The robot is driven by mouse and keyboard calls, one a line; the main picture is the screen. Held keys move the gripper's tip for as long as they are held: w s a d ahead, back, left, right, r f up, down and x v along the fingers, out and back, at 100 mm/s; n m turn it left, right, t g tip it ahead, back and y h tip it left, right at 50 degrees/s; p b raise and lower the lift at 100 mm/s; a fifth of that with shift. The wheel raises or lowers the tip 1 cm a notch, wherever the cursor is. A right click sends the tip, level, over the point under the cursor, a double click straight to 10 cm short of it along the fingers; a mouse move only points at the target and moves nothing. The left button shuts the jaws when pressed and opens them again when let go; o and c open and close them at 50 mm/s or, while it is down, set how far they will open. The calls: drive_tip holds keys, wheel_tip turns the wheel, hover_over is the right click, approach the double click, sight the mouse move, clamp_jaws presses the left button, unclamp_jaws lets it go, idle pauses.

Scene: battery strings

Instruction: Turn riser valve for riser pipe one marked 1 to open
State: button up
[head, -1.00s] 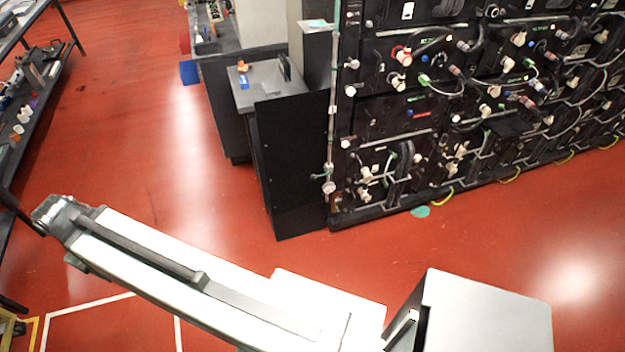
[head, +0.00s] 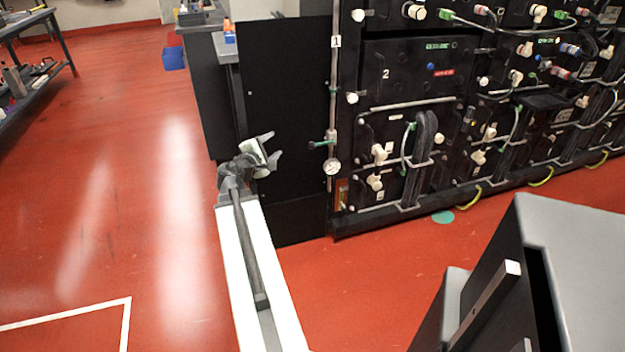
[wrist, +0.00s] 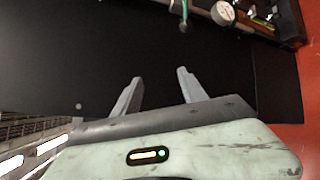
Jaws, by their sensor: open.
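The riser pipe one (head: 334,80), with a "1" label near its top, runs down the left edge of the black battery rack in the head view. A green-handled riser valve (head: 322,144) sits low on it, just above a round white gauge (head: 332,167). In the wrist view the green valve handle (wrist: 184,22) and gauge (wrist: 223,13) show at the top edge. My gripper (head: 272,150) is open and empty, left of the valve and apart from it, in front of a black panel. Its two fingers (wrist: 160,85) show in the wrist view, pointing toward the panel.
The black panel (head: 288,100) stands directly left of the riser pipe. The rack carries hoses, fittings and a module marked 2 (head: 410,75). A blue bin (head: 173,58) lies on the floor at the back left. Red floor (head: 130,200) is open at left.

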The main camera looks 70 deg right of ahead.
sight(311, 147)
drive_tip(key=s+d+f+n+h+b, duration=0.2)
drive_tip(key=s+d+f+n+b, duration=0.2)
drive_tip(key=s+d+f+b, duration=0.3)
drive_tip(key=d, duration=0.2)
drive_tip(key=s+d, duration=0.1)
drive_tip(key=d, duration=0.4)
drive_tip(key=shift+s+d+r, duration=0.1)
drive_tip(key=shift+s+r, duration=0.15)
drive_tip(key=shift+r, duration=0.05)
drive_tip(key=shift+c, duration=0.3)
clamp_jaws()
idle(0.5)
